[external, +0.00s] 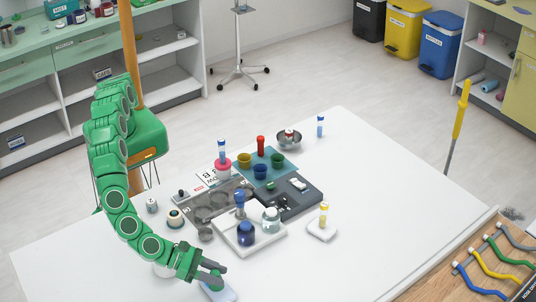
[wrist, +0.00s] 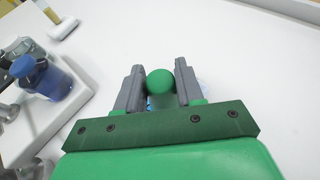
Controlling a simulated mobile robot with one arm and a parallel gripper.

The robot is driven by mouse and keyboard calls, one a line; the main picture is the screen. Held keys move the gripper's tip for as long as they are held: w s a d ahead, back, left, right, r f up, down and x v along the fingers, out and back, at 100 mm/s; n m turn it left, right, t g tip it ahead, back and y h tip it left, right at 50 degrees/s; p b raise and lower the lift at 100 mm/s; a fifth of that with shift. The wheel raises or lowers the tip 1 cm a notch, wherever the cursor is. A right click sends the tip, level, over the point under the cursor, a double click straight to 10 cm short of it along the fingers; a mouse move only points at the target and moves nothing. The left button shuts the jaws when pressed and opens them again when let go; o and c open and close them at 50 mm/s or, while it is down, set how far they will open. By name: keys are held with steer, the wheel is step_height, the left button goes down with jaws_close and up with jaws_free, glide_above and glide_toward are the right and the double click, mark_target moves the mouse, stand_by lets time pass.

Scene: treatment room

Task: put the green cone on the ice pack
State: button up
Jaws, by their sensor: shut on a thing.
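My gripper (wrist: 160,92) is shut on the green cone (wrist: 160,84), whose rounded green top shows between the two grey fingers in the wrist view. In the external view my gripper (external: 214,276) is low at the front edge of the white table. The pale blue ice pack (external: 226,294) lies right under it, partly hidden by the fingers and cut by the picture's lower edge. In the wrist view only slivers of blue show beside the cone. I cannot tell whether the cone touches the ice pack.
A white tray (external: 268,247) with blue and clear jars stands right of and behind my gripper. A small white dish (external: 321,232) with a yellow vial is farther right. Cups on a teal mat (external: 282,177) stand farther back. The table's right front is clear.

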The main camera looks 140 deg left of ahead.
steer(key=o, duration=1)
steer(key=shift+f, duration=0.1)
